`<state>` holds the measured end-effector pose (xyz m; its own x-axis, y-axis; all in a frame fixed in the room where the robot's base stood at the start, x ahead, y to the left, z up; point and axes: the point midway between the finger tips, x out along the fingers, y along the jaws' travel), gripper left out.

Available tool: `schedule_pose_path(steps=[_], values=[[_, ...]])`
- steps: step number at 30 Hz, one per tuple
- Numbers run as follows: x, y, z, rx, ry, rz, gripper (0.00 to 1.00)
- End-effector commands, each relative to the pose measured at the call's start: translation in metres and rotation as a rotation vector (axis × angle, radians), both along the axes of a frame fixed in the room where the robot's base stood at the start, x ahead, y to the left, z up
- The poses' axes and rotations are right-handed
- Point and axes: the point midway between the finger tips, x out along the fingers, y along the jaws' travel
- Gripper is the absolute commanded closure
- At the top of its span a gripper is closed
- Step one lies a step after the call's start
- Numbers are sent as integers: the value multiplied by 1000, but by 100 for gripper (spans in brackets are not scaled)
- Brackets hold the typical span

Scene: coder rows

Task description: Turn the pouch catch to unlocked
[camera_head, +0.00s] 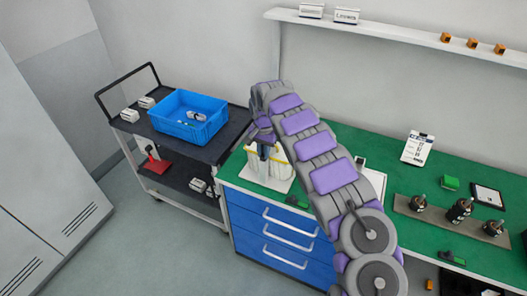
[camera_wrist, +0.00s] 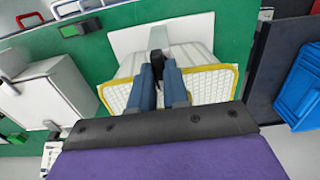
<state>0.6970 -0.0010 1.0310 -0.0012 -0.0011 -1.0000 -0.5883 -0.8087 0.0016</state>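The pouch (camera_head: 280,172) is white with yellow edging and stands on the green worktop at its left end, below my arm. In the wrist view the pouch (camera_wrist: 208,84) shows from above, its two yellow-edged mesh sides spread left and right. My gripper (camera_wrist: 158,66) is over its middle, with two blue-grey fingers close together. A narrow dark piece shows between the fingertips, and a grey block (camera_wrist: 158,38) is just beyond them. I cannot tell whether the dark piece is the catch or whether the fingers press on it. The catch's position is hidden. My gripper (camera_head: 263,150) also shows in the head view.
A dark cart (camera_head: 222,146) with a blue bin (camera_head: 185,112) stands left of the bench. A wall shelf (camera_head: 400,34) runs above.

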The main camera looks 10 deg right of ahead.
Motion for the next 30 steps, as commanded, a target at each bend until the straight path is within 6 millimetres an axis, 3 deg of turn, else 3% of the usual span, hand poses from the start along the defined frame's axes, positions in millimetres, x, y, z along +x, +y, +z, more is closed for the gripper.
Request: schedule_pose_path(steps=[4,17,30], values=[[0,0,0,1,-1,0,100],[0,1,1,1,1,30,100],[-1,2,2,4,3,328,100]])
